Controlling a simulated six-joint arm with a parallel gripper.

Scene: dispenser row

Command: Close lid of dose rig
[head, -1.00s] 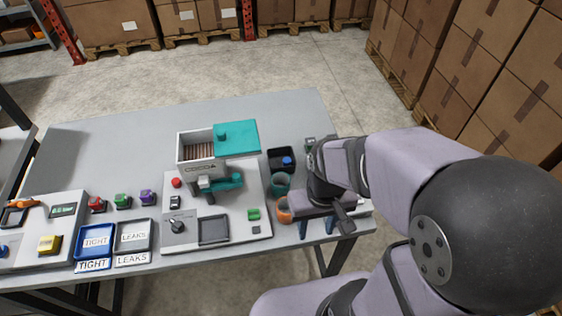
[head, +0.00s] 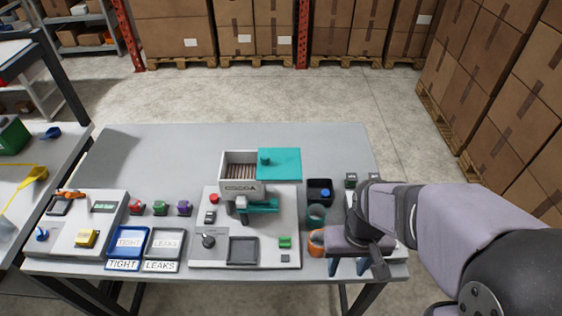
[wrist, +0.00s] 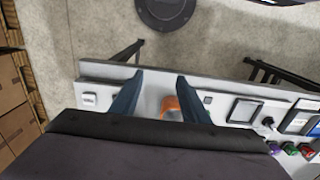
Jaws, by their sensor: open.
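The dose rig is a pale machine marked "COCOA" (head: 240,190) on a light base plate. Its hopper (head: 238,161) stands open on top, with brown slats or contents showing inside. The teal lid (head: 280,165), with a small knob, lies off to the right of the hopper opening, at about rim height. My gripper (head: 348,268) is open and empty, pointing down at the table's right front, to the right of the rig. In the wrist view my gripper (wrist: 157,98) shows two blue fingers apart with nothing between them; the rig's lid is not seen there.
Trays marked TIGHT (head: 129,240) and LEAKS (head: 167,242) lie left of the rig. The table's back strip (head: 150,150) is clear.

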